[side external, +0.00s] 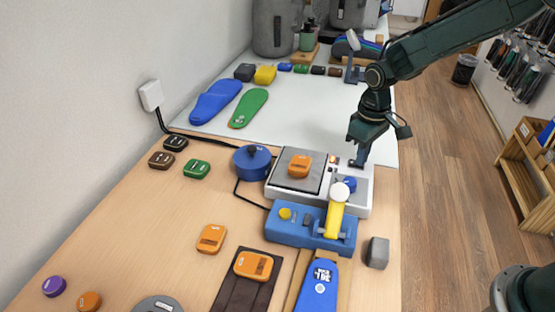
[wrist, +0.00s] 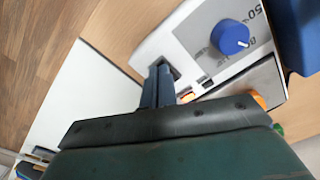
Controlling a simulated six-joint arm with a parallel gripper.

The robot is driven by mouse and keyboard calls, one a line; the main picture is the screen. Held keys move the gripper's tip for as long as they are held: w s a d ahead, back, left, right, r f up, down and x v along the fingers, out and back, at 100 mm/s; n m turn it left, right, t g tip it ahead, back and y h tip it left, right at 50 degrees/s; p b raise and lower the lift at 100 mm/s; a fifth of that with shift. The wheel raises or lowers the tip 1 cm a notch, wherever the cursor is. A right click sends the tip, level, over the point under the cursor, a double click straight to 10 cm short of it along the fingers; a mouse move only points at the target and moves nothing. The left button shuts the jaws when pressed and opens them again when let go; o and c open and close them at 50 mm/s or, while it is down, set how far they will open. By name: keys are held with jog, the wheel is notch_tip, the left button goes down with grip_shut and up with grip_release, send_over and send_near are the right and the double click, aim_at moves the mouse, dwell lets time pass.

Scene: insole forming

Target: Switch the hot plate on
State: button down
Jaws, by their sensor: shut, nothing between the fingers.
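The hot plate (side external: 360,203) is a pale grey unit with a dark square heating surface on its left, and an orange block (side external: 299,166) rests on that surface. Its control panel (wrist: 195,35) carries a blue knob (wrist: 230,37), which also shows in the side view (side external: 349,184). A small orange-red spot (side external: 333,159) shows near the panel's far edge. My gripper (side external: 357,163) is shut and empty, pointing down at the panel's far right corner. In the wrist view its fingertips (wrist: 160,72) are at a dark recess in the panel, partly hiding it; contact cannot be told.
A blue fixture with a yellow-handled lever (side external: 335,215) stands in front of the hot plate. A blue pot (side external: 252,160) is to its left. Blue and green insoles (side external: 248,108) lie on the white mat behind. A grey block (side external: 377,253) sits near the table's right edge.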

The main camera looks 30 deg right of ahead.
jog(key=shift+r, duration=3.5)
jog(key=s+d+r+m+t, duration=0.1)
jog(key=s+d+r+t, duration=0.2)
jog(key=s+r, duration=0.9)
jog(key=s+m+t, duration=0.2)
jog(key=s, duration=1.2)
jog(key=shift+s+d+r+t, duration=0.2)
jog(key=shift+d+r+t, duration=0.1)
jog(key=shift+d+r, duration=0.15)
